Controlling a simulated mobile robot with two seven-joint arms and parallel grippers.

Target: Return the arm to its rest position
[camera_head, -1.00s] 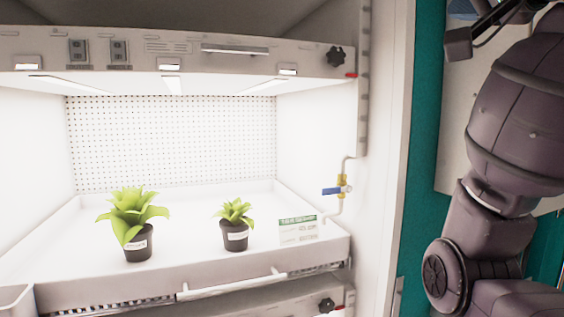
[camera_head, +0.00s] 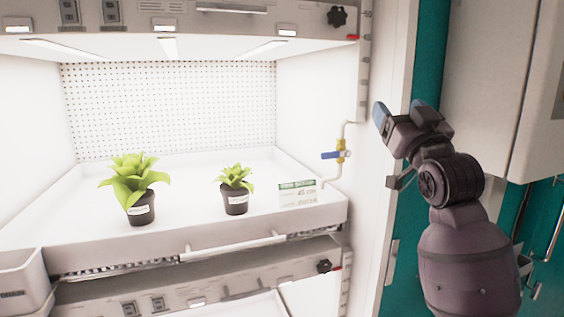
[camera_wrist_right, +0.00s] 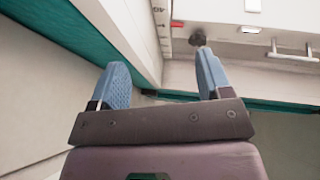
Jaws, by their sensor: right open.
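My right arm (camera_head: 468,262) rises from the bottom right in the head view. My right gripper (camera_head: 400,108) is at its upper end, right of the growth chamber and outside it. In the right wrist view the gripper (camera_wrist_right: 162,74) has its two blue-padded fingers wide apart, with nothing between them. My left gripper is not in view.
Two potted plants, a larger one (camera_head: 140,207) and a smaller one (camera_head: 235,203), stand upright on the white chamber tray (camera_head: 215,241). A label card (camera_head: 297,194) stands at right. A blue-handled valve (camera_head: 333,155) is on the chamber's right side. Teal wall and pale cabinets (camera_head: 490,80) lie behind my arm.

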